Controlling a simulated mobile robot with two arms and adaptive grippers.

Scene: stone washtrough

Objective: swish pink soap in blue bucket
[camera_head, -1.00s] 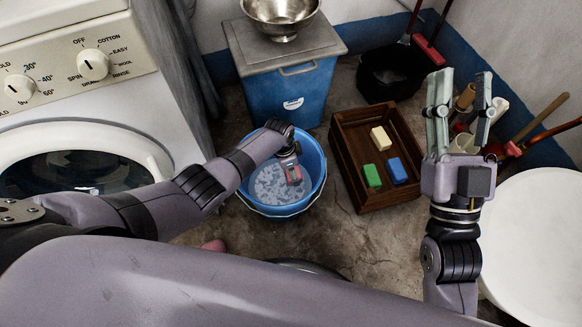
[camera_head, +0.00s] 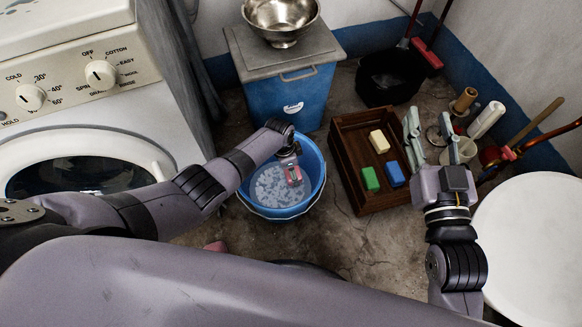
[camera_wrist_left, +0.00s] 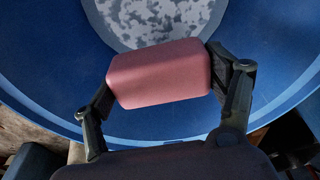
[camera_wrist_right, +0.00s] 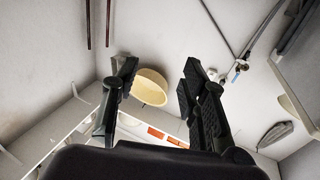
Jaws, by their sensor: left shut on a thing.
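The blue bucket (camera_head: 311,185) stands on the floor in the middle of the head view, with greyish, foamy-looking water inside. My left gripper (camera_head: 292,172) reaches down inside its rim and is shut on the pink soap (camera_head: 294,177). In the left wrist view the pink soap (camera_wrist_left: 160,74) is a rounded block clamped between both fingers, with the water surface beyond it. Whether the soap touches the water I cannot tell. My right gripper (camera_head: 428,133) is raised at the right with its fingers apart and empty; the right wrist view (camera_wrist_right: 155,95) also shows the gap.
A wooden crate (camera_head: 350,185) with yellow, green and blue soaps stands right of the bucket. Behind are a blue bin (camera_head: 300,100) with a metal bowl (camera_head: 281,18) and a black bucket (camera_head: 385,80). A washing machine (camera_head: 95,125) is left, a white round surface (camera_head: 535,240) right.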

